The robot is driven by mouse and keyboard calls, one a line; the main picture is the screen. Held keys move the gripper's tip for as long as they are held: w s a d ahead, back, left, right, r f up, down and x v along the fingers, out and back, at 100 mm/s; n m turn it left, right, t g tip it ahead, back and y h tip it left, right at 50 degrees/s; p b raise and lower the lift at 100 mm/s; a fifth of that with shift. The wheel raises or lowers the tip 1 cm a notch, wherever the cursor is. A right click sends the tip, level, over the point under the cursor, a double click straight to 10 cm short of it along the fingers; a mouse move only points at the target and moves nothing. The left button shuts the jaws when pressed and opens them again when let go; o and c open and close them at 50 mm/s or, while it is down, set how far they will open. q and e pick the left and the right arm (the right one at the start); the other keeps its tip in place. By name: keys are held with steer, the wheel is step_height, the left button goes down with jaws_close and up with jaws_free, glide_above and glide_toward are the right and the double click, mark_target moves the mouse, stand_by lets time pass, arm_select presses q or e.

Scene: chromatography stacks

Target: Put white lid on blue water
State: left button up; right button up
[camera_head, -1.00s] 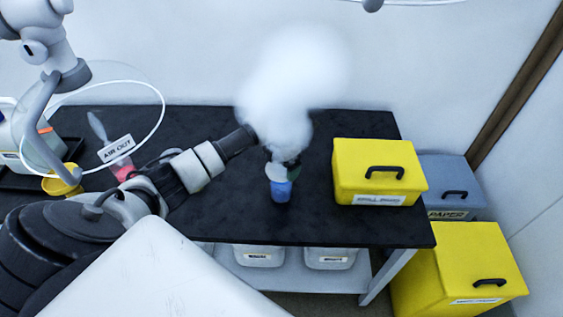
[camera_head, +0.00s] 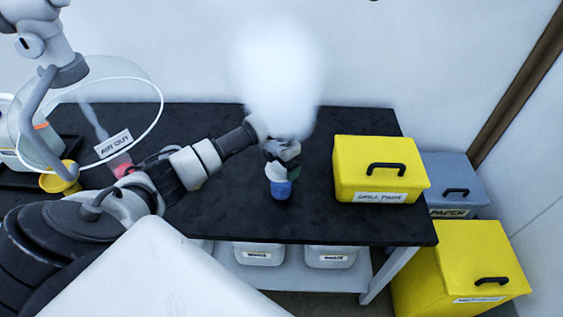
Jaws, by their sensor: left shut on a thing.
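The container of blue water (camera_head: 281,190) stands upright on the black bench, left of the yellow box. The white lid (camera_head: 276,173) shows as a pale patch directly above the blue; I cannot tell whether it touches the rim. My left gripper (camera_head: 281,158) reaches in from the left and is shut on the lid, right above the container. White vapour hides part of the gripper. My right gripper is not in view.
A yellow box (camera_head: 380,168) with a black handle stands right of the container on the black bench (camera_head: 335,225). A pink-bottomed flask (camera_head: 121,165), an "AIR OUT" sign (camera_head: 114,144) and a yellow cup (camera_head: 60,178) are at the left.

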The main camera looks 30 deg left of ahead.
arm_select(q)
steer(key=shift+f, duration=0.1)
stand_by(0.3)
steer(key=shift+f+b, duration=0.35)
steer(key=shift+f, duration=0.05)
steer(key=o, duration=0.6)
steer(key=shift+r, duration=0.15)
steer(key=shift+r+p, duration=2.45)
steer(key=shift+r, duration=0.95)
